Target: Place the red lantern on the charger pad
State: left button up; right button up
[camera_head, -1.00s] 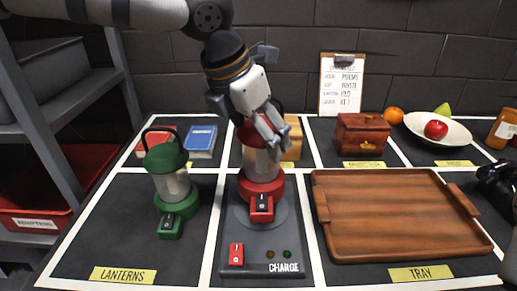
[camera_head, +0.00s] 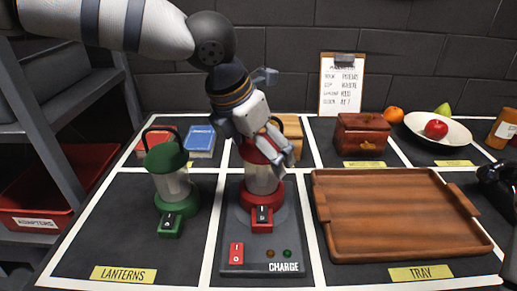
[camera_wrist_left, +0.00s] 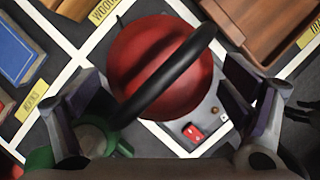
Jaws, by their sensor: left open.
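In the left wrist view the red lantern's top (camera_wrist_left: 165,65) and black handle lie between the two spread fingers (camera_wrist_left: 160,115), with gaps on both sides. The green lantern (camera_head: 171,185) stands to the left. A dark part of my right arm shows at the right edge; its fingertips cannot be made out.
A wooden tray (camera_head: 400,215) lies right of the pad. Behind are a blue book (camera_head: 200,140), a wooden box (camera_head: 362,135), a bowl (camera_head: 437,131) with fruit, and a clipboard (camera_head: 341,85). A shelf with a red bin stands left.

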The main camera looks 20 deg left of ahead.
pick_arm(q)
jog(key=v, duration=1.2)
jog(key=shift+r, duration=0.15)
